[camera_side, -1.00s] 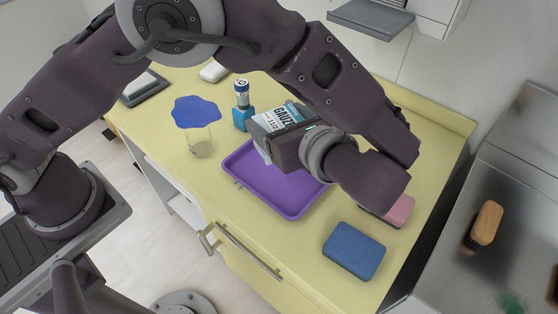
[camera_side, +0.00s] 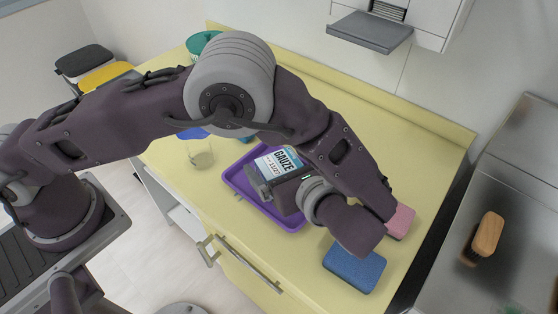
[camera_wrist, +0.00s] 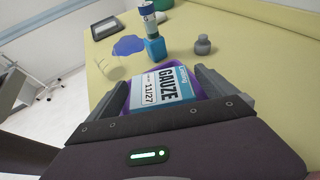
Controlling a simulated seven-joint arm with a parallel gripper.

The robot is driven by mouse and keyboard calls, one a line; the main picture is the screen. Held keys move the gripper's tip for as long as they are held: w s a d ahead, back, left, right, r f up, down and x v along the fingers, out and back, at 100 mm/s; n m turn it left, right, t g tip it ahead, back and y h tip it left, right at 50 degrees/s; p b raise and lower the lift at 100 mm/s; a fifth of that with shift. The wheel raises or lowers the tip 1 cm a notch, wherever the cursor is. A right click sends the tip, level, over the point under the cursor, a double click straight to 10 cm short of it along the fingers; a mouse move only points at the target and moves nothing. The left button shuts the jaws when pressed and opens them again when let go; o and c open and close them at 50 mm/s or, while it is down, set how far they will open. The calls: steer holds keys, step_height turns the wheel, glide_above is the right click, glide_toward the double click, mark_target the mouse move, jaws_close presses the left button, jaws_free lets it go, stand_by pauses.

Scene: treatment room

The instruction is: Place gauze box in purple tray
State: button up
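The white and blue gauze box (camera_side: 280,163) is at the purple tray (camera_side: 236,183), over its upper part in the side view. Its printed label faces up. In the wrist view the gauze box (camera_wrist: 163,87) is between the two fingers of my gripper (camera_wrist: 160,84), with strips of the purple tray (camera_wrist: 126,88) showing beside it. The fingers look spread a little wider than the box. In the side view my gripper (camera_side: 268,184) is low over the tray and hides part of it. The underside of the box is hidden, so full contact with the tray floor cannot be seen.
A blue sponge (camera_side: 354,267) and a pink sponge (camera_side: 400,221) lie right of the tray. A glass with a blue cover (camera_wrist: 128,46), a vial in a blue holder (camera_wrist: 153,45) and a grey weight-like object (camera_wrist: 203,45) stand beyond it. The counter's back right is clear.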

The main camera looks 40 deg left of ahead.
steer(key=shift+r, duration=0.2)
steer(key=v, duration=1.2)
steer(key=shift+w+a+r, duration=0.1)
steer(key=shift+r, duration=0.05)
steer(key=s+a+r+n+g+h, duration=0.1)
steer(key=a+r+n+g+h, duration=0.3)
steer(key=a+r+n+h, duration=0.85)
steer(key=s+a+r+n+t, duration=0.2)
steer(key=s+a+n+t, duration=0.2)
steer(key=s+a+n, duration=0.6)
steer(key=s+a, duration=0.1)
steer(key=s, duration=0.2)
steer(key=shift+s+r, duration=0.35)
steer(key=shift+r, duration=0.05)
